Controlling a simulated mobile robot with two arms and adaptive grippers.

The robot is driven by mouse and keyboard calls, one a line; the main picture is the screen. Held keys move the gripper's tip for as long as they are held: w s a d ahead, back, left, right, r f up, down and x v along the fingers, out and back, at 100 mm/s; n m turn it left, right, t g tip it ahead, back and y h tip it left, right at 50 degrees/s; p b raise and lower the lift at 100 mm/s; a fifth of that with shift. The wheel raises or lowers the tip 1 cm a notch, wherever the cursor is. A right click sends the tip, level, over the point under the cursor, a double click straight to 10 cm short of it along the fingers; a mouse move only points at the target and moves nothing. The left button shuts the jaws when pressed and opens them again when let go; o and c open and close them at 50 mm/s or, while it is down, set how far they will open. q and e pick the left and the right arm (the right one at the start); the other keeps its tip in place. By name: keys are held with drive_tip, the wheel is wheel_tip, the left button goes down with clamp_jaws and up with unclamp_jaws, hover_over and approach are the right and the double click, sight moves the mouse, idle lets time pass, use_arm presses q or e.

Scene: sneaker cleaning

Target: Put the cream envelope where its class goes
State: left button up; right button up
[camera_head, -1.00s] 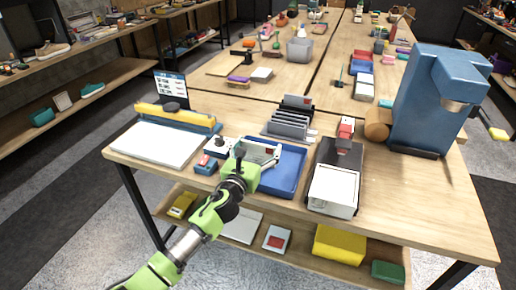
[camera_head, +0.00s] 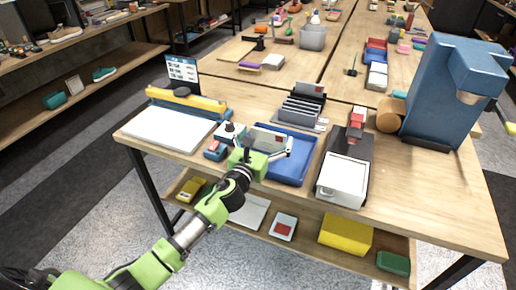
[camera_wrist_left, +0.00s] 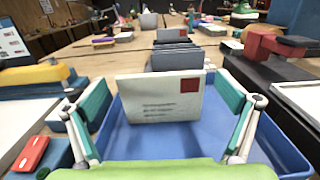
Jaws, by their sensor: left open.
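The cream envelope (camera_wrist_left: 161,97) stands nearly upright in the left wrist view, with a red stamp at its upper right and printed address lines. It also shows in the head view (camera_head: 266,140), at the blue tray (camera_head: 294,168). My left gripper (camera_wrist_left: 168,104) is open, its two fingers on either side of the envelope with gaps visible. It also shows in the head view (camera_head: 264,149). A grey slotted rack (camera_head: 299,112) stands behind the tray, and a card with a red mark (camera_head: 309,88) shows at its back.
A small screen (camera_head: 183,71) stands behind a yellow-and-blue device with a white board (camera_head: 169,130) at the left. A black-and-white scale-like device (camera_head: 343,176) lies right of the tray. A large blue machine (camera_head: 448,92) stands at the right. The front right tabletop is clear.

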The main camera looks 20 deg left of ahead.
use_arm(q)
drive_tip(key=s, duration=1)
drive_tip(key=shift+s+a, duration=0.2)
drive_tip(key=shift+s, duration=0.2)
